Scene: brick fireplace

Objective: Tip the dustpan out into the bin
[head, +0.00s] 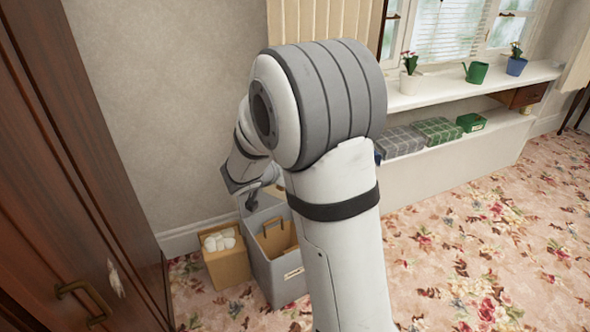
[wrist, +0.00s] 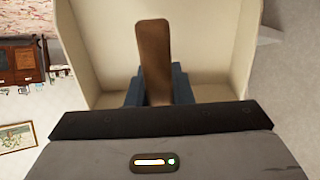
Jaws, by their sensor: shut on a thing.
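My gripper (wrist: 157,88) is shut on the brown handle (wrist: 154,50) of a cream dustpan (wrist: 212,60) in the wrist view. The dustpan fills the top middle of that view, its side walls rising left and right; no litter shows on the part I see. In the head view my gripper (head: 252,200) is low, beside and over the back left of a grey bin (head: 278,282) with a pale label. The bin is open-topped, with tan surfaces and a brown loop inside. I cannot tell the dustpan apart there; my arm hides part of the bin.
A tan box (head: 226,268) with white lumps stands left of the bin. A dark wooden cabinet (head: 95,170) is close on the left. A white window shelf (head: 470,85) with pots and boxes runs along the right. The flowered carpet (head: 490,240) at right is clear.

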